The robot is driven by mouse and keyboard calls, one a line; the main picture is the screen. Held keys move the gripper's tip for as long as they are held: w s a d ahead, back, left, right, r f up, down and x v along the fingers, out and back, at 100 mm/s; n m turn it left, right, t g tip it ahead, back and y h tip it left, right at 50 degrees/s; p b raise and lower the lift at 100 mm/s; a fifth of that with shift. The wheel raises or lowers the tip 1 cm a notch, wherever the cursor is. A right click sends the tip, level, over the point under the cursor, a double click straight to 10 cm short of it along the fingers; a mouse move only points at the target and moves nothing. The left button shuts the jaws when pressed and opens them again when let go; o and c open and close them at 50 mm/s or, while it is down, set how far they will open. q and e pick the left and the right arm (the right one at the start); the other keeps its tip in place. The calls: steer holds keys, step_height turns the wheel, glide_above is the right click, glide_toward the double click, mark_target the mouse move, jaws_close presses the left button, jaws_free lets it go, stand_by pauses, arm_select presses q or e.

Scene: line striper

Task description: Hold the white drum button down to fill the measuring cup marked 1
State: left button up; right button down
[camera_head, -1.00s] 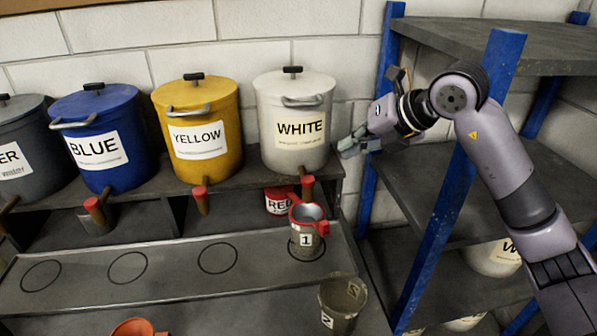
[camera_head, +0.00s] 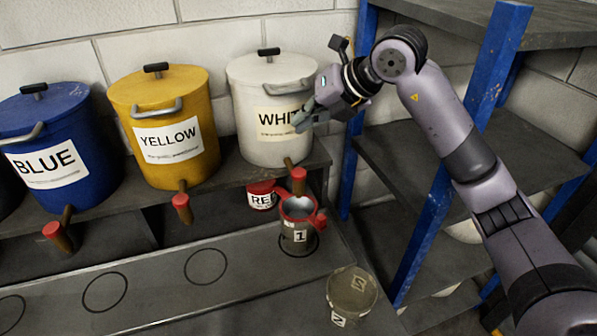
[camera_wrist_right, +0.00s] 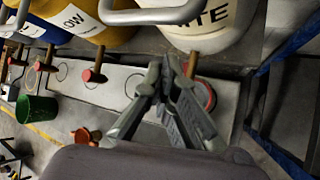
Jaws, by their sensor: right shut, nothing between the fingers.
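The white drum (camera_head: 248,92) stands on the upper ledge, and its label is partly covered by my right gripper. Its brown spout with a red button end (camera_head: 299,176) sticks out below the drum. The measuring cup marked 1 (camera_head: 298,236) stands upright under this spout, inside a ring on the lower shelf; it is grey with a red rim. My right gripper (camera_head: 304,122) is shut and empty, in front of the label's right side and above the button. In the right wrist view, the shut fingers (camera_wrist_right: 167,72) hide part of the spout area. My left gripper is out of view.
Yellow (camera_head: 150,110) and blue (camera_head: 60,120) drums stand to the left, each with its own spout. A small red tin (camera_head: 262,196) sits behind the cup. A cup marked 2 (camera_head: 351,292) stands in front. A blue-posted rack (camera_head: 430,235) is close on the right.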

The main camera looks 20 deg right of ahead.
mark_target(302, 170)
step_height(302, 170, down, 4)
steer(key=b, duration=0.2)
steer(key=shift+f+b, duration=0.15)
steer(key=shift+b, duration=0.25)
step_height(302, 170, down, 3)
steer(key=shift+f+b, duration=0.2)
steer(key=shift+b, duration=1.05)
steer(key=shift+w+f+b, duration=0.1)
steer(key=shift+f+b, duration=0.25)
steer(key=shift+f, duration=0.05)
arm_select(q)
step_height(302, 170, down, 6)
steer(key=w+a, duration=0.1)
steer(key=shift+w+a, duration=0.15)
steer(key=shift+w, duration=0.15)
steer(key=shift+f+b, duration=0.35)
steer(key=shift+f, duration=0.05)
arm_select(e)
steer(key=shift+f, duration=0.4)
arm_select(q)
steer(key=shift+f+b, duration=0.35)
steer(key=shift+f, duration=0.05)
arm_select(e)
steer(key=shift+f, duration=0.5)
stand_by(3.0)
